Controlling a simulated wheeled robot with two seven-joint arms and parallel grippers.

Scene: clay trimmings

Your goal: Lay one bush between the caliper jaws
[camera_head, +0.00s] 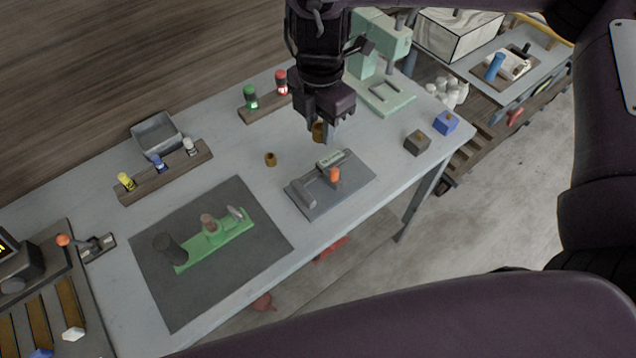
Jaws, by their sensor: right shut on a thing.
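The caliper fixture (318,197) is a dark grey plate on the bench with light grey jaw blocks, a small display (331,158) and an orange knob (334,175). My right gripper (318,128) points down above the bench, just behind the display. It is shut on a brown bush (318,133), which shows at its fingertips and is partly hidden by them. A second brown bush (270,159) stands on the bench, left of the caliper fixture. The gap between the jaws is too small to make out well. My left gripper is not in view.
A green press (390,97) stands behind my right gripper. A dark mat (165,300) with a green fixture (222,242) lies at left. Wooden racks hold coloured bottles. Bare bench surrounds the second bush.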

